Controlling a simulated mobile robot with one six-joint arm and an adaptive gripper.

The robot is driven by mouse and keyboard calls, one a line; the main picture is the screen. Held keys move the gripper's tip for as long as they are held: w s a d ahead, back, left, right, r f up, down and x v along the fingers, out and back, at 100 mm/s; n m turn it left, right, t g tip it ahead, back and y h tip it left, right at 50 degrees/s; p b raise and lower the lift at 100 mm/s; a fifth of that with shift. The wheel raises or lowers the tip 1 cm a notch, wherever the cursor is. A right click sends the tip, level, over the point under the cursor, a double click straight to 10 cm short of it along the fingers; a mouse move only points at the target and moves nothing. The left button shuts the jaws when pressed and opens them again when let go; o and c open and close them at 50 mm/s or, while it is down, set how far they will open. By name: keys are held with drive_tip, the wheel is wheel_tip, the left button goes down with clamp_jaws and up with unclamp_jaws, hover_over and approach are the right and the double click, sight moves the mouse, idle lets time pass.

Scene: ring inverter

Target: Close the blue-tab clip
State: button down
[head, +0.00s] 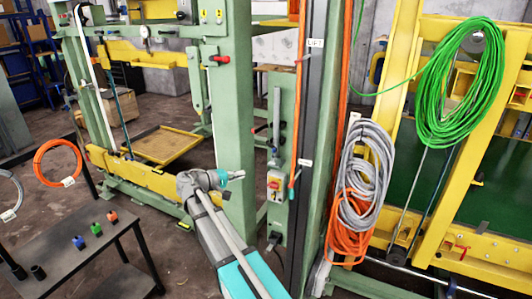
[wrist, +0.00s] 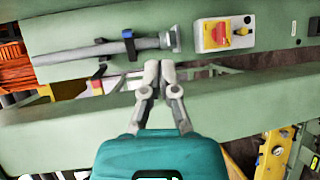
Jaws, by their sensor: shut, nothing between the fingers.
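A blue-tab clip (wrist: 129,44) shows in the wrist view at upper middle, at a grey tube (wrist: 80,54) that runs along a green post. I cannot tell whether its tab is fully open or closed, and I cannot make it out in the head view. My gripper (wrist: 158,66) is shut and empty, its fingertips together, just right of and below the clip in the picture. How far the tips are from the tube is unclear. In the head view my gripper (head: 236,175) is in front of the green frame.
A control box (wrist: 224,34) with a red and yellow switch is right of the tube; it also shows in the head view (head: 275,187). A dark table (head: 80,255) with small coloured blocks stands at left. Grey cable coils (head: 362,180) hang on the right.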

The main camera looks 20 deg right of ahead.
drive_tip(key=w+r+h, duration=0.1)
drive_tip(key=w+a+r+h, duration=0.1)
drive_tip(key=r, duration=0.1)
drive_tip(key=shift+w+r+t, duration=0.2)
drive_tip(key=shift+r+t, duration=0.05)
drive_tip(key=shift+t, duration=0.05)
drive_tip(key=shift+d, duration=0.1)
approach(271, 147)
drive_tip(key=s+d, duration=0.2)
drive_tip(key=d, duration=0.4)
drive_tip(key=shift+s+d, duration=0.2)
drive_tip(key=shift+d, duration=0.05)
idle(0.4)
drive_tip(key=shift+a, duration=0.1)
idle(0.3)
